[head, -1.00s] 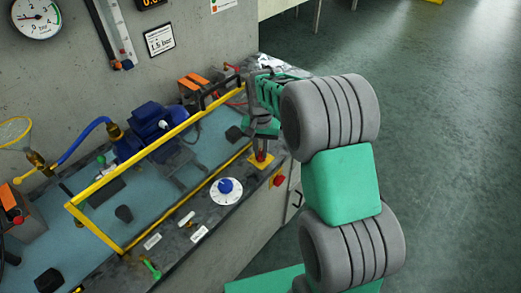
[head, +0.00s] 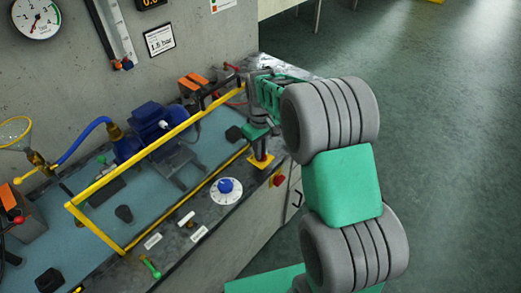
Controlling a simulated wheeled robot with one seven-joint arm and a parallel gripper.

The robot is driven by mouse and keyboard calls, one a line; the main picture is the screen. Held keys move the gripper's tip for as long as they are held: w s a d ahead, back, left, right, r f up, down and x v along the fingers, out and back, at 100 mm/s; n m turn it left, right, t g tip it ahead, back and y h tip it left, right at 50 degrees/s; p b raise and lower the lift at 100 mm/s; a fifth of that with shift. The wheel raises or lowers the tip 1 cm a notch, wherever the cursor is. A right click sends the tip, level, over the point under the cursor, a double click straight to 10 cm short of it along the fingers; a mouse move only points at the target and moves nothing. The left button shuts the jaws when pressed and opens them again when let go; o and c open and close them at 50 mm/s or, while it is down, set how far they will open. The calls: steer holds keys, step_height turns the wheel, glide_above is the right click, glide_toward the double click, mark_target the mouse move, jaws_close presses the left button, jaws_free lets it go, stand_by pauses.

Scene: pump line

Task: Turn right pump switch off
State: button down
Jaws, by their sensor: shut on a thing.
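The right pump switch (head: 261,160) sits on a small yellow plate on the bench's front ledge, near its right end. A bit of red shows on it; its top is hidden by my gripper. My gripper (head: 261,149) points down onto the switch from above and is shut on it. The fingertips are small and partly hidden, so I cannot tell the switch's exact angle. The blue pump (head: 151,122) stands on the bench behind the yellow rail.
A yellow rail (head: 95,232) runs along the bench close to my gripper. A white dial with a blue knob (head: 226,190) lies left of the switch, and a red button (head: 278,180) is on the front face. The floor at right is clear.

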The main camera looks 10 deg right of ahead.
steer(key=shift+r+n, duration=0.1)
steer(key=shift+n, duration=0.6)
steer(key=c, duration=1.4)
jaws_free()
step_height(320, 180, up, 8)
steer(key=shift+f, duration=0.15)
